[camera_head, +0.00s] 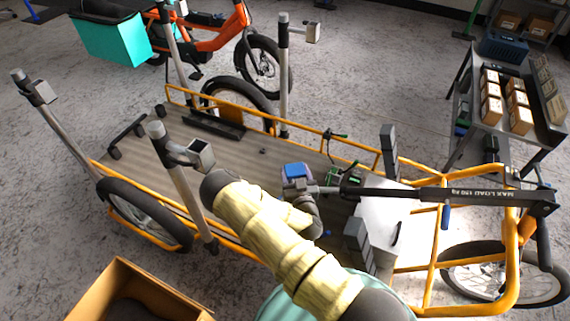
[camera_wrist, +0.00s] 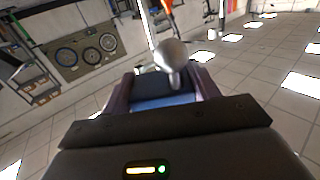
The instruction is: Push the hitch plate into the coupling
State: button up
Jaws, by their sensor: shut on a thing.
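My gripper (camera_head: 322,189) is over the cargo bike's bed, pointing right, at the left end of a long black bar (camera_head: 463,195) lettered MAX LOAD. In the wrist view my two dark fingers reach forward, with a blue surface between them. A silver round-headed piece (camera_wrist: 172,57) stands up between the fingertips, and my gripper is shut on it. I cannot tell whether this piece belongs to the bar. The bar runs right to a dark block above the front wheel. Neither the hitch plate nor the coupling can be made out with certainty.
The orange-framed cargo bike (camera_head: 510,270) has a grey slatted bed (camera_head: 150,160) with silver posts (camera_head: 172,180) around it. A cart with small boxes (camera_head: 491,108) stands at upper right. An open cardboard box (camera_head: 98,283) is at lower left. An orange bike (camera_head: 215,36) stands behind.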

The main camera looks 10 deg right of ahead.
jog(key=shift+f, duration=0.1)
jog(key=w+f+m+g+h+b, duration=0.1)
jog(key=w+f+g+h+b, duration=0.2)
jog(key=w+f+h+b, duration=0.7)
jog(key=w+f+b, duration=0.8)
jog(key=b, duration=1.2)
jog(key=shift+w+m+h, duration=0.3)
jog(key=shift+f, duration=0.1)
jog(key=shift+s+d+f+b, duration=0.2)
jog(key=shift+d+f+b, duration=0.1)
jog(key=shift+f, duration=0.35)
jog(key=shift+s+d+f+b, duration=0.25)
jog(key=shift+d+f+b, duration=0.1)
jog(key=shift+f, duration=0.3)
jog(key=shift+s+d+f+b, duration=0.2)
jog(key=shift+d+f+b, duration=0.1)
jog(key=shift+f, duration=0.35)
jog(key=shift+s+d+f+b, duration=0.25)
jog(key=shift+d+f+b, duration=0.05)
jog(key=shift+f, duration=0.45)
jog(key=shift+s+d+f+b, duration=0.25)
jog(key=shift+f, duration=0.5)
jog(key=shift+s+d+f+b, duration=0.25)
jog(key=shift+d+f+b, duration=0.05)
jog(key=shift+f, duration=0.45)
jog(key=o, duration=1.2)
jog(key=shift+c, duration=0.2)
